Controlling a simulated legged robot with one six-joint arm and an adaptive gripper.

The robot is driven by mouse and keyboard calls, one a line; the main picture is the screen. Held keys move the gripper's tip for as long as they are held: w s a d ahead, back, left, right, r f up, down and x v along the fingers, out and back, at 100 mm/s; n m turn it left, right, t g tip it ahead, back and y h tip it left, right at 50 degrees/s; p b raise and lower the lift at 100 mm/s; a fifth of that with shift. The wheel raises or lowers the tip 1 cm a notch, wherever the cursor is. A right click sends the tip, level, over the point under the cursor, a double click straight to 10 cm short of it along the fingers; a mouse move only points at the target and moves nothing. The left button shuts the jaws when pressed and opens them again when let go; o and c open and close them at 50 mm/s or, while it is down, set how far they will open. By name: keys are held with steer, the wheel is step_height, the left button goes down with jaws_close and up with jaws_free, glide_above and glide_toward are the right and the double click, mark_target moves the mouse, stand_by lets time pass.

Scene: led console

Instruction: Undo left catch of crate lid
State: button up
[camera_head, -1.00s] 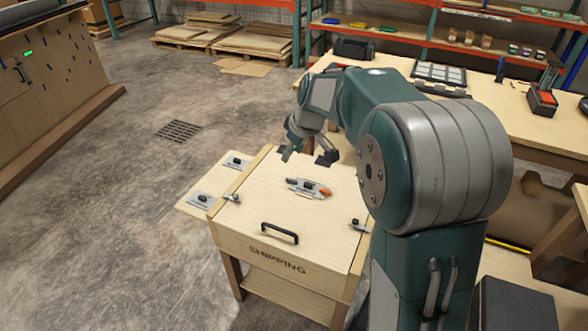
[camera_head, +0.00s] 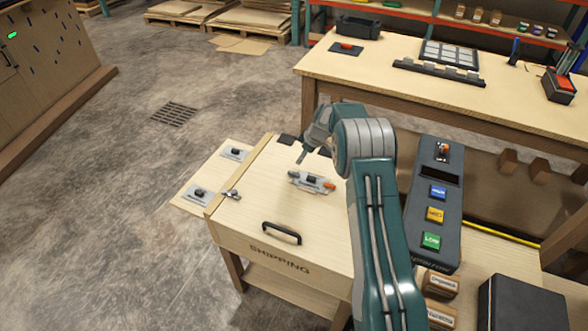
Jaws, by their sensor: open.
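The wooden shipping crate (camera_head: 255,248) has a pale flat lid (camera_head: 262,205) with a black handle (camera_head: 282,233) near its front edge. The left catch (camera_head: 231,194), a small metal piece, sits at the lid's left edge. A metal fitting with an orange end (camera_head: 312,182) lies on the lid's middle. My gripper (camera_head: 303,157) is open, above the far part of the lid, right of and beyond the left catch, and apart from it. My arm covers the lid's right edge.
A side board left of the crate carries two black-knobbed plates (camera_head: 200,193). A control panel with coloured buttons (camera_head: 434,215) stands to the right of my arm. A long workbench (camera_head: 390,95) is behind. The floor to the left is clear.

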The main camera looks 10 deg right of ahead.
mark_target(292, 172)
steer(key=x, duration=0.9)
steer(key=shift+f, duration=0.1)
steer(key=shift+s, duration=0.1)
jaws_close()
